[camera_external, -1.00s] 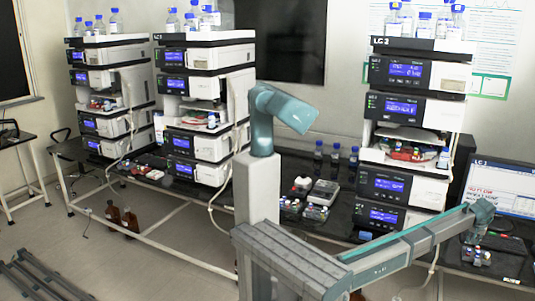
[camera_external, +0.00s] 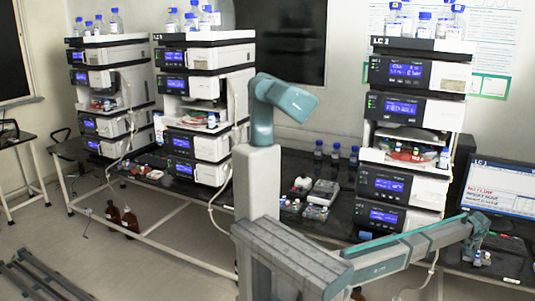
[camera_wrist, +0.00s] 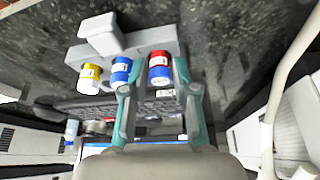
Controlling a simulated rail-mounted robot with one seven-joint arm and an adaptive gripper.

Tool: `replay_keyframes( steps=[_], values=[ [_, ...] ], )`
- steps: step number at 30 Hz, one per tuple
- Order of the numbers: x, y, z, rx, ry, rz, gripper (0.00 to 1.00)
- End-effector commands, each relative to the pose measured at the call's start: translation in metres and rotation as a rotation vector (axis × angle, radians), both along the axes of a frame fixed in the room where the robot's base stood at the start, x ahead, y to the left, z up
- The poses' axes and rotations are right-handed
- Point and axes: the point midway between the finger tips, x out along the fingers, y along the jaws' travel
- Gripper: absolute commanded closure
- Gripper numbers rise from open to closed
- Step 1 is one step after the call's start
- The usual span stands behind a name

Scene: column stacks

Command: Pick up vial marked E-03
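In the wrist view, my gripper (camera_wrist: 155,82) is open, with teal fingers spread. A vial with red and blue bands (camera_wrist: 159,64) shows between the fingertips; I cannot tell whether it touches them. A blue-capped vial (camera_wrist: 119,72) is by the left fingertip, and a yellow-capped vial (camera_wrist: 91,72) is farther left. They sit in a pale grey rack (camera_wrist: 102,36). No marking E-03 is legible. In the external view, my gripper (camera_external: 476,246) is low over the right bench by the small vials (camera_external: 484,258), partly hidden by the wrist.
A monitor (camera_external: 500,192) stands behind my wrist on the right bench. The LC 2 instrument stack (camera_external: 410,130) is to its left. Another rack of small items (camera_external: 316,212) lies on the middle bench. In the wrist view, a pale tube (camera_wrist: 272,120) runs along the right side.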

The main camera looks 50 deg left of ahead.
Motion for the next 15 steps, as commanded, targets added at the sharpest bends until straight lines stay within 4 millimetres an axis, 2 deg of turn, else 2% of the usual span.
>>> replay_keyframes(
  steps=[3, 7, 15],
  values=[
    [-0.0002, 0.0001, 0.0000, 0.000, 0.000, 0.000, 0.73],
    [-0.0003, 0.0001, 0.0001, 0.000, 0.000, 0.000, 0.95],
    [-0.0004, -0.0001, 0.0004, 0.000, 0.000, 0.000, 0.97]
  ],
)
